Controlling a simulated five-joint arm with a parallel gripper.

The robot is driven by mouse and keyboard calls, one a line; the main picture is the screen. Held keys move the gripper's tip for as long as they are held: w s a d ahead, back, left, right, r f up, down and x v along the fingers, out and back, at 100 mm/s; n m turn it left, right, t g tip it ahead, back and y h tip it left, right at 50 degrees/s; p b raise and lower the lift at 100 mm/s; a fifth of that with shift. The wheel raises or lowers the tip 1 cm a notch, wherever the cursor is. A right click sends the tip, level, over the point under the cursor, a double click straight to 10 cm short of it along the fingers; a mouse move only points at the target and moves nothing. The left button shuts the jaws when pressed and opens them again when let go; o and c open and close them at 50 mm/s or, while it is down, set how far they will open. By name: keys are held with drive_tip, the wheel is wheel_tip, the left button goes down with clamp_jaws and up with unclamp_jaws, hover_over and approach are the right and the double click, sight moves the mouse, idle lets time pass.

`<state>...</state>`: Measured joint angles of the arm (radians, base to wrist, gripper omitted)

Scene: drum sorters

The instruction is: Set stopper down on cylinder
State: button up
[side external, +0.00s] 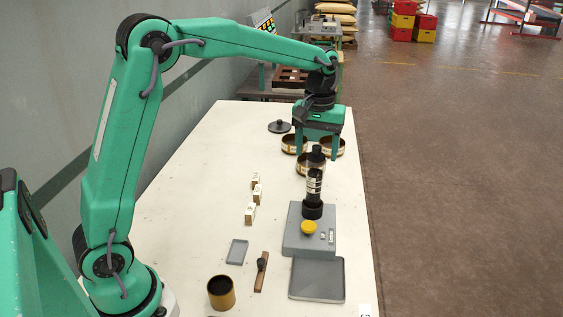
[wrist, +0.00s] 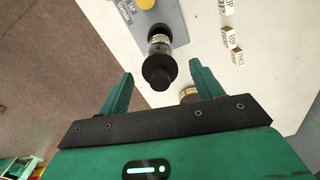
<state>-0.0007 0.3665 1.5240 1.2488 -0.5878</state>
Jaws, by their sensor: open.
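The cylinder (side external: 314,186) is dark, with a pale label band, and stands upright on a grey device with a yellow button. A black stopper (side external: 316,155) sits at its top, upright as far as I can see. In the wrist view the stopper (wrist: 158,72) shows end-on, with the labelled cylinder (wrist: 160,42) behind it. My gripper (side external: 321,141) is above and slightly behind the stopper, fingers pointing down. In the wrist view my gripper (wrist: 161,76) is open, its two green fingers on either side of the stopper with gaps, touching nothing visible.
Brass-rimmed sieves (side external: 333,146) stand close around the cylinder, with a black lid (side external: 279,126) behind. The grey device (side external: 300,243) is in front. Small white blocks (side external: 250,213), a grey tray (side external: 317,280), a brush (side external: 261,270) and a brass cup (side external: 221,292) lie nearer.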

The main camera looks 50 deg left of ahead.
sight(317, 146)
drive_tip(key=shift+r, duration=3.85)
drive_tip(key=s+r+m+t, duration=0.2)
drive_tip(key=s+m+t, duration=0.15)
drive_tip(key=s, duration=1.15)
drive_tip(key=s+f+m+t, duration=0.2)
drive_tip(key=s+f, duration=0.4)
drive_tip(key=s, duration=0.4)
drive_tip(key=shift+s+f+m, duration=0.25)
drive_tip(key=shift+s+m, duration=0.1)
drive_tip(key=shift+m, duration=0.3)
